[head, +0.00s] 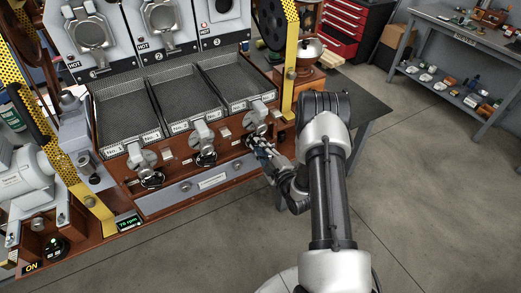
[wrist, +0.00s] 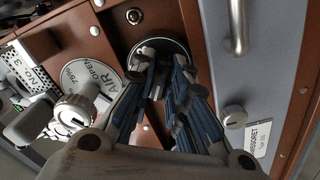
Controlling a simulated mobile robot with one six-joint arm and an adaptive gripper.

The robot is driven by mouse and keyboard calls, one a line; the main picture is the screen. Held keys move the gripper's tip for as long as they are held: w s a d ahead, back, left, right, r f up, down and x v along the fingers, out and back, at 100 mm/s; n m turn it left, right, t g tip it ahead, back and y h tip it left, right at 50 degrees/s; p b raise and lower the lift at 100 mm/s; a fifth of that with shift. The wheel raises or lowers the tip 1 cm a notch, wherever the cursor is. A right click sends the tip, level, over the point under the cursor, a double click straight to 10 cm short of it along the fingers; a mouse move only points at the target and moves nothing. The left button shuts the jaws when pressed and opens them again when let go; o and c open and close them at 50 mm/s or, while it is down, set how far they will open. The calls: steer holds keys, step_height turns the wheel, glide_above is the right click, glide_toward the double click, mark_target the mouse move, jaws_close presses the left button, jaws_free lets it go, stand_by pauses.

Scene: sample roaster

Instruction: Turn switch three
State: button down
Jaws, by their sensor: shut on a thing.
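Switch three (wrist: 146,57) is a small knob on a round black plate set in the brown panel, in the wrist view. My gripper (wrist: 160,80) is at this plate, its two blue-lined fingers closed on the knob from both sides. The fingers hide part of the knob, and I cannot tell its angle exactly. In the head view my gripper (head: 259,147) reaches the rightmost of the black-plated switches, below the tray on the right. The other two switches, the middle one (head: 206,159) and the left one (head: 152,179), stand free.
An air dial (wrist: 93,75) with a pale knob (wrist: 76,112) sits close left of my gripper. A metal handle (wrist: 236,28) and a grey panel lie to the right. Mesh trays (head: 226,78) are above the switches. Open floor (head: 420,170) lies right.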

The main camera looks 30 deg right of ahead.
steer(key=shift+n+b, duration=0.35)
steer(key=shift+n, duration=0.55)
steer(key=c, duration=1.6)
jaws_free()
steer(key=shift+o, duration=0.2)
steer(key=s, duration=1.2)
steer(key=shift+d, duration=0.2)
